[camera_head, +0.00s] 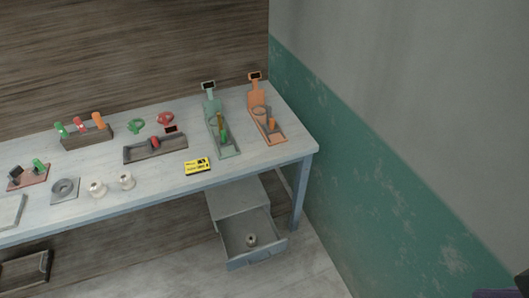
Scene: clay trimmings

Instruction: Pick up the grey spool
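A small greyish spool-like object (251,240) sits inside the open drawer (236,263) under the table's right end; it is too small to tell its exact colour. Two pale cream spools, one at the left (97,190) and one just right of it (127,182), stand upright near the table's front edge. Neither of my grippers is in view.
The table (230,180) holds a yellow-black box (197,166), a dark tray (140,155), a green stand (228,149), an orange stand (257,98), a tool block (98,137) and a grey ring on a plate (64,188). A wall (400,190) rises at the right.

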